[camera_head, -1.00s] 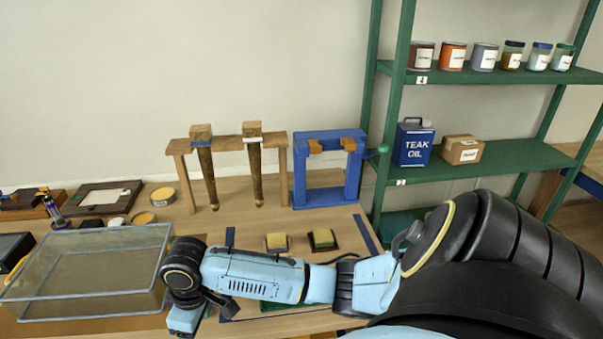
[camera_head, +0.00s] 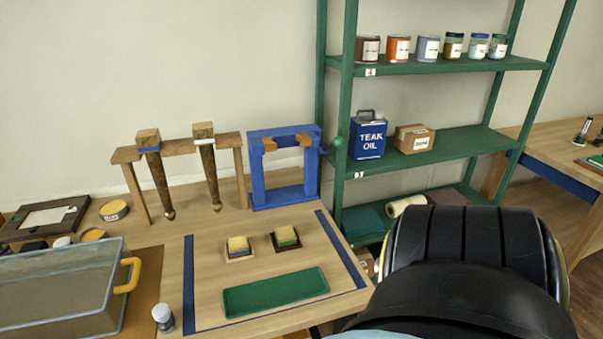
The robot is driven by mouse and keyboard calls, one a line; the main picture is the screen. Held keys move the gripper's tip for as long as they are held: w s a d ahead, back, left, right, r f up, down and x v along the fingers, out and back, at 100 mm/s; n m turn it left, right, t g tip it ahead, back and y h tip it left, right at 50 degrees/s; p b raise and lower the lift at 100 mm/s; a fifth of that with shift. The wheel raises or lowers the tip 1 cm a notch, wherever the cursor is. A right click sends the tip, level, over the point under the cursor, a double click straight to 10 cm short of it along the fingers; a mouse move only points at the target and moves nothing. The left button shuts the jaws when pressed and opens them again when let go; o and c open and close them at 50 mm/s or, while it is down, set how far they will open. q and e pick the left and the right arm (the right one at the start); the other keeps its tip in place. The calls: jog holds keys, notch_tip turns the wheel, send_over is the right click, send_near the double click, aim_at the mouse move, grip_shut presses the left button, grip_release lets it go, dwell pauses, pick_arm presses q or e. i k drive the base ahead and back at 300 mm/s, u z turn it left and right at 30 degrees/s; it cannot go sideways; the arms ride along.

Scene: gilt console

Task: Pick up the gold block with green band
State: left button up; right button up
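Two small gold blocks sit on the table inside a blue-taped area. The right one, on a dark base, looks to be the gold block with green band (camera_head: 285,236); its side shows green. The left gold block (camera_head: 238,246) sits on a lighter base and seems to have a blue band. Nothing touches or covers either block. Neither of my grippers is in view; only a black part of my arm shows at the lower right.
A green tray (camera_head: 275,292) lies in front of the blocks. A clear bin (camera_head: 60,285) with a yellow handle and a small jar (camera_head: 163,318) stand to the left. A blue frame (camera_head: 284,196) and a wooden rack (camera_head: 240,170) stand behind. Green shelving (camera_head: 440,160) rises at right.

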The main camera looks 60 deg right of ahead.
aim_at(285, 236)
jog(key=z, duration=1.9)
